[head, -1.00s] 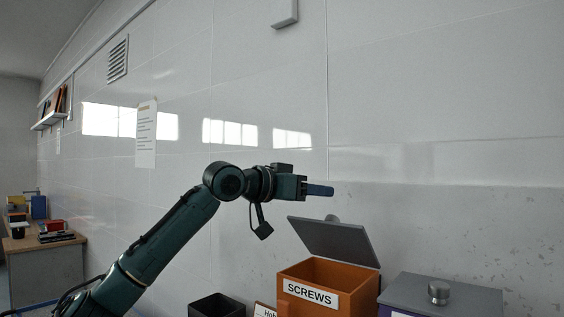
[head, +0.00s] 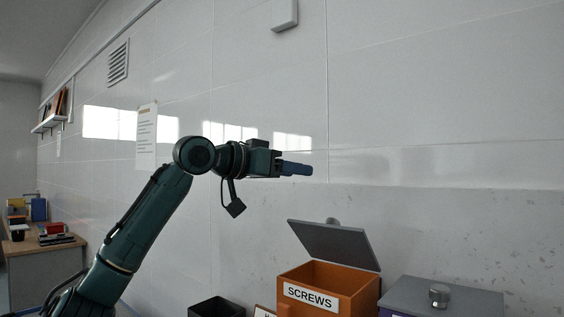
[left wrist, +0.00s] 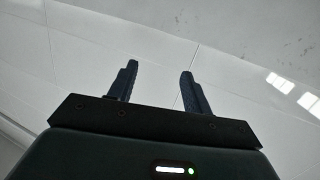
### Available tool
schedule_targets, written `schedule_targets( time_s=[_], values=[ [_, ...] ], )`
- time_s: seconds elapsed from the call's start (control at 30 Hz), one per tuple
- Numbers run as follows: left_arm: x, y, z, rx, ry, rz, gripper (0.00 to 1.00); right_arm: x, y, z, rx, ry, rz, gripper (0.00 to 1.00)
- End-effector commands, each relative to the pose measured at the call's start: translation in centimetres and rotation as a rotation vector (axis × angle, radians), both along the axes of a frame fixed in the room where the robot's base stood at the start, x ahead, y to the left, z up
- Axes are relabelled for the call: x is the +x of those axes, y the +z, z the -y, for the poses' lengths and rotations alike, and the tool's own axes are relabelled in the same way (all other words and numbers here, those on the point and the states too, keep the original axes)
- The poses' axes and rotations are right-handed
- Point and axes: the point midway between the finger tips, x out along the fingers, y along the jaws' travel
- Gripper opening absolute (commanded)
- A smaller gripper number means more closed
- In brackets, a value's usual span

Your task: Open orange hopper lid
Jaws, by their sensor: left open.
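The orange hopper (head: 343,280) stands at the lower right in the head view, with a white label reading SCREWS. Its grey lid (head: 334,244) is raised and tilted up, with a round knob (head: 332,221) showing behind its upper edge. The hopper's top is uncovered. My left gripper (head: 303,169) is above and to the left of the lid, clear of it, pointing right. In the left wrist view my left gripper (left wrist: 158,82) has its two fingers apart with nothing between them. My right gripper is not in view.
A second hopper with a closed grey lid (head: 462,298) and metal knob (head: 439,295) stands to the right. A black open bin (head: 217,307) is to the left. A wall lies behind. A desk (head: 42,245) stands far left.

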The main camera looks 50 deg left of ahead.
Motion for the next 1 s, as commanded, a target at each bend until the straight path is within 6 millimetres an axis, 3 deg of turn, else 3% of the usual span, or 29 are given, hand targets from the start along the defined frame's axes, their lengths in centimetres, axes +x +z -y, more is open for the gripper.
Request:
schedule_targets(
  time_s=[0.33,1.0],
  values=[
    [-1.5,1.5,-0.3,-0.001,0.0,0.001,0.5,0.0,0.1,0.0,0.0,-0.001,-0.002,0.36],
    [-1.6,1.6,-0.3,0.0,0.0,0.0,0.5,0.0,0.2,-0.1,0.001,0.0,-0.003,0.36]
  ],
)
